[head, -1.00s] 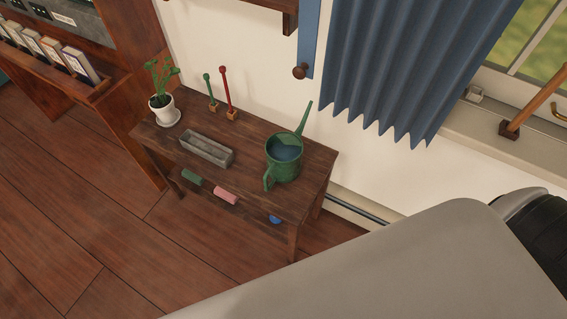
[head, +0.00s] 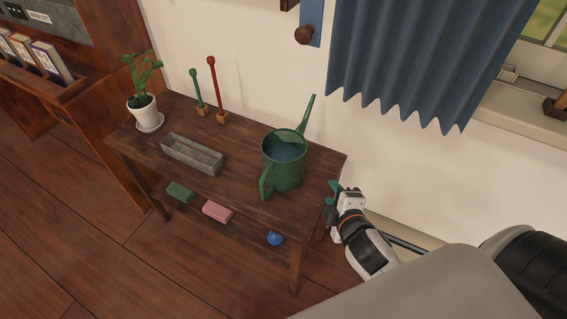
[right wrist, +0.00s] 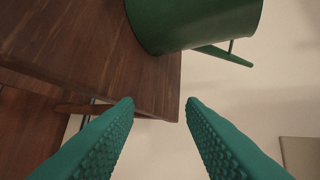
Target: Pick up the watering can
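A green watering can (head: 283,165) stands upright on the right part of a dark wooden table (head: 240,200). Its spout points up and to the back right, and its handle faces the front left. Its dark inside shows through the open top. My right gripper (head: 332,193) is just off the table's right edge, apart from the can. In the right wrist view its two teal fingers (right wrist: 160,105) are spread with nothing between them. The can's lower body (right wrist: 195,22) shows there beyond the fingertips, at the top. My left gripper is not in view.
A grey trough (head: 192,155), a potted plant (head: 142,100) and two upright pegs, green (head: 198,90) and red (head: 214,85), stand on the table. Below the tabletop are a green block (head: 179,192), a pink block (head: 217,211) and a blue ball (head: 275,238). A blue curtain (head: 420,60) hangs behind.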

